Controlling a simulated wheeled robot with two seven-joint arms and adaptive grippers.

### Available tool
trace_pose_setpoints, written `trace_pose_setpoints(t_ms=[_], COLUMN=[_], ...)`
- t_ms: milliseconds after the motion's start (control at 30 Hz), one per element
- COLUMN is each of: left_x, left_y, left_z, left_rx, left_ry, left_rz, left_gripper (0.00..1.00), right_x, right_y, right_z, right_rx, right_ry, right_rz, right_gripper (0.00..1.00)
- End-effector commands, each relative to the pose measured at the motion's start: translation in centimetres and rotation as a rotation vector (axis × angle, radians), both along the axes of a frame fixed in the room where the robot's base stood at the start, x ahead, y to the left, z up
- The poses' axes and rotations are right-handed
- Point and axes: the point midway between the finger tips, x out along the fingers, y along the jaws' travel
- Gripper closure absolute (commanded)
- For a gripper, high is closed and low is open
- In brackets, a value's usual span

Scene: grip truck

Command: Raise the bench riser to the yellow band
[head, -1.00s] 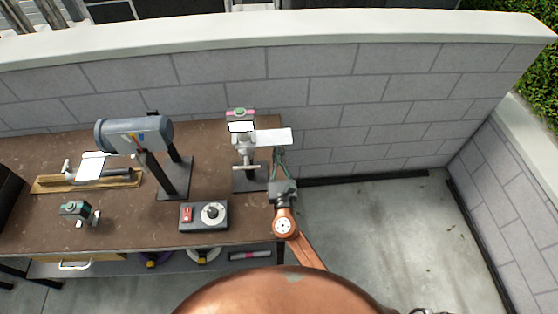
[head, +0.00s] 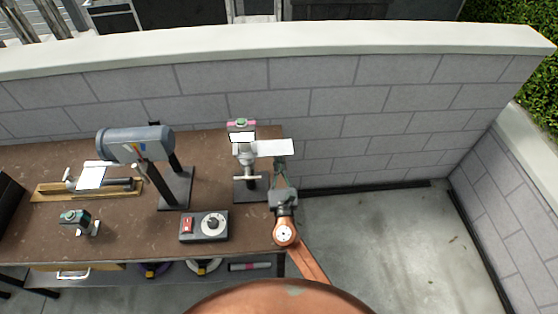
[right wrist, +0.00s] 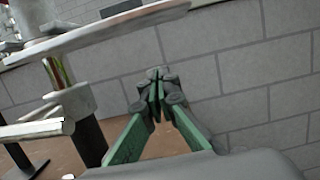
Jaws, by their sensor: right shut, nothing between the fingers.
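The bench riser (head: 247,160) stands at the right end of the brown workbench, with a white plate (head: 275,147) reaching out to the right and a crossbar lower on its column. In the right wrist view, its column (right wrist: 57,72) shows a short stretch of red and yellow-green colouring under the plate (right wrist: 95,33). My right gripper (head: 281,162) is below and beside the plate in the head view. In the right wrist view its green fingers (right wrist: 155,76) are shut, empty and apart from the column. My left gripper is out of view.
A grey cylinder on a stand (head: 135,144), a control box with a dial (head: 204,227), a small green-topped device (head: 75,220) and a wooden board with a tool (head: 88,187) occupy the bench. A block wall (head: 350,120) stands behind. The floor to the right is clear.

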Motion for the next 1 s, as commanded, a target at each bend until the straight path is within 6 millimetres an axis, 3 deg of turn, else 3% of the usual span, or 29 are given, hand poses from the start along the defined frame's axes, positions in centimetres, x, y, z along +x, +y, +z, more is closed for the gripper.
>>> trace_pose_setpoints(t_ms=[1000], left_x=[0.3], left_y=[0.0], left_z=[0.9], left_rx=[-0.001], left_ry=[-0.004], left_rz=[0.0], left_gripper=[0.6], right_x=[0.0], right_y=[0.0], right_z=[1.0], right_rx=[-0.001], right_ry=[-0.001], right_rz=[0.0], right_gripper=[1.0])
